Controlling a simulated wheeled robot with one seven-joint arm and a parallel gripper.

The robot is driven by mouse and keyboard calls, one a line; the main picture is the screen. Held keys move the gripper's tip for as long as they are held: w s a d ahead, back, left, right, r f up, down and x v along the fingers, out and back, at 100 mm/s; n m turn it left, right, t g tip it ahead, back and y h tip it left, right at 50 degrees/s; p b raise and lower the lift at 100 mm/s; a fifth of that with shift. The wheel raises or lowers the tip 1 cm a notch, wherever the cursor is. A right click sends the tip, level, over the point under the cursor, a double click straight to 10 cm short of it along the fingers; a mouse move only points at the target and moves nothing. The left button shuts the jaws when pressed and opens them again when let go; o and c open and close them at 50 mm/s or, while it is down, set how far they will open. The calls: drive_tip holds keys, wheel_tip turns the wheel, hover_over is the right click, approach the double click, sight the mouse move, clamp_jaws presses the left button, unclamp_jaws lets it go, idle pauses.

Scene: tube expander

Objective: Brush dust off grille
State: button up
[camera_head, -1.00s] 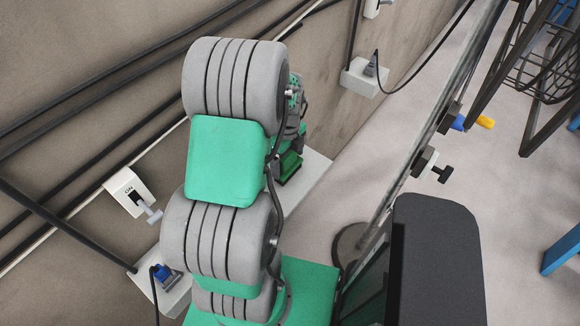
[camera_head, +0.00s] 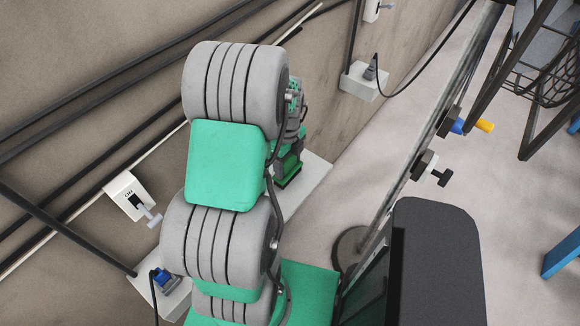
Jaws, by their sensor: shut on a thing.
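My arm's grey and green links fill the middle of the view and cover much of the wall behind them. My gripper (camera_head: 291,150) shows only partly, past the right edge of the upper link. It is shut on a green block with a dark lower edge, which looks like the brush (camera_head: 287,172). The brush is over or against a pale ledge (camera_head: 313,182) along the wall; I cannot tell if it touches. No grille can be made out, and it may be hidden behind my arm.
Dark pipes run along the brown wall at left. A white ON switch box (camera_head: 125,196) and a blue plug (camera_head: 163,277) are at lower left. A socket box with a black cable (camera_head: 362,82) is upper right. A metal rail with knobs (camera_head: 428,168) stands right of open floor.

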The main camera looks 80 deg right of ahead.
drive_tip(key=c, duration=0.4)
drive_tip(key=shift+o, duration=0.2)
drive_tip(key=shift+r+p, duration=2.5)
drive_tip(key=shift+r, duration=1.05)
